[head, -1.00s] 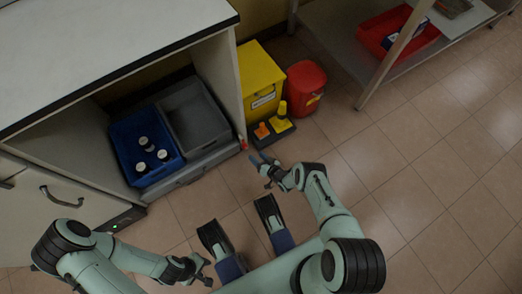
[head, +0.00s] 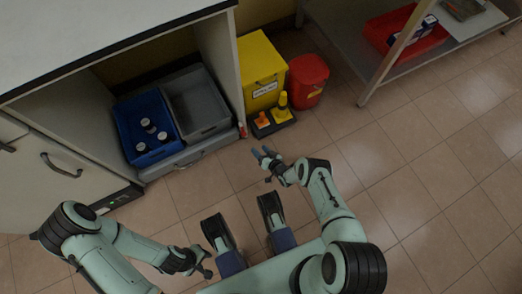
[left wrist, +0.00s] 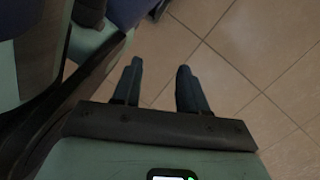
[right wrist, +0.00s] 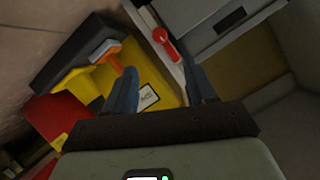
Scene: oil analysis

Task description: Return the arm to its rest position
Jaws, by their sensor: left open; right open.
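My left gripper (head: 203,269) is low in the head view, close to my base, with its arm folded. In the left wrist view its two fingers (left wrist: 157,88) are apart, with only floor tiles beyond them. My right gripper (head: 264,156) is held out over the floor in front of the cabinet. In the right wrist view its fingers (right wrist: 165,92) are apart with nothing held. Beyond them are the yellow bin (right wrist: 150,85) and a red item (right wrist: 164,42).
A blue crate (head: 129,149) with several bottles and a grey crate (head: 205,111) sit in the open cabinet. A yellow bin (head: 260,62), a red bin (head: 308,75) and a dark tray (head: 275,128) with orange and yellow items stand beside it. The floor at right is clear.

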